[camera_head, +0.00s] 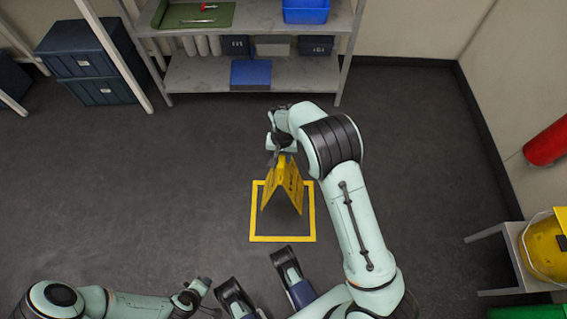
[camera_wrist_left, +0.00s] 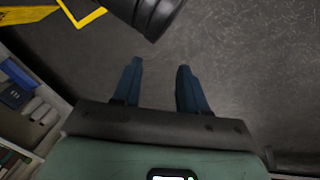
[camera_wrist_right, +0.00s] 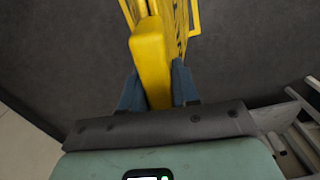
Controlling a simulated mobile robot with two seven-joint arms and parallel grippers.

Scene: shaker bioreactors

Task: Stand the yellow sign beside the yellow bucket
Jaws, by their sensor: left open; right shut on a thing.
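The yellow sign (camera_head: 284,184), a folded A-shaped panel with dark markings, is upright over the yellow square outline (camera_head: 283,239) on the floor. I cannot tell whether its feet touch the floor. My right gripper (camera_head: 277,156) is shut on its top edge; the right wrist view shows the sign's yellow top (camera_wrist_right: 151,60) between the fingers. My left gripper (camera_head: 203,289) is low at the bottom left, away from the sign, and its fingers (camera_wrist_left: 157,80) are open and empty. The yellow bucket (camera_head: 547,248) is at the right edge on a grey stand (camera_head: 515,240), partly cut off.
A shelf unit (camera_head: 255,75) with a blue bin (camera_head: 305,11) stands at the back. Dark crates (camera_head: 82,50) are at the back left. A red cylinder (camera_head: 547,145) is on the right wall. Floor between the square and the stand is open beyond my right arm.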

